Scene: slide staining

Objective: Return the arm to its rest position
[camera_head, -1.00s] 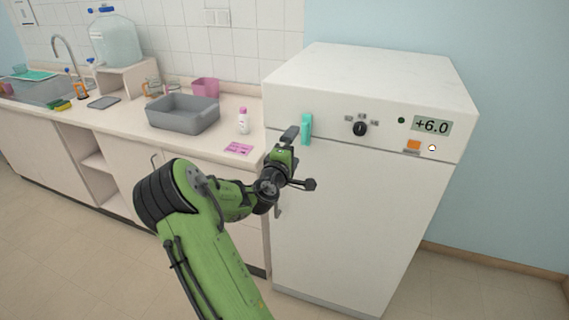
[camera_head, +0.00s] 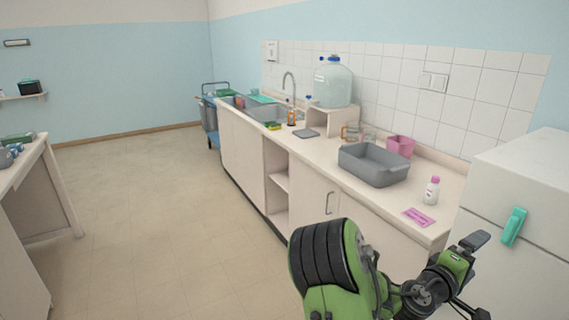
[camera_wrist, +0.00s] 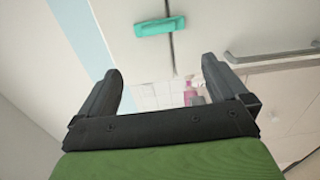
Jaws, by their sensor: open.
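My green arm with black joints stands at the lower right of the head view, bent, in front of the counter and the white fridge (camera_head: 530,190). My gripper (camera_head: 480,275) is at its end, low at the right edge area, near the fridge front. In the wrist view my gripper (camera_wrist: 160,85) has its two dark fingers spread wide with nothing between them. A teal handle or clip (camera_wrist: 160,26) on the fridge lies beyond the fingers, apart from them; it also shows in the head view (camera_head: 513,227).
The counter (camera_head: 310,152) bears a grey basin (camera_head: 374,165), a pink cup (camera_head: 400,147), a white bottle with a pink cap (camera_head: 432,191), a pink card (camera_head: 418,217) and a water jug (camera_head: 333,82). A table (camera_head: 25,165) stands at the left. The floor (camera_head: 150,210) between is clear.

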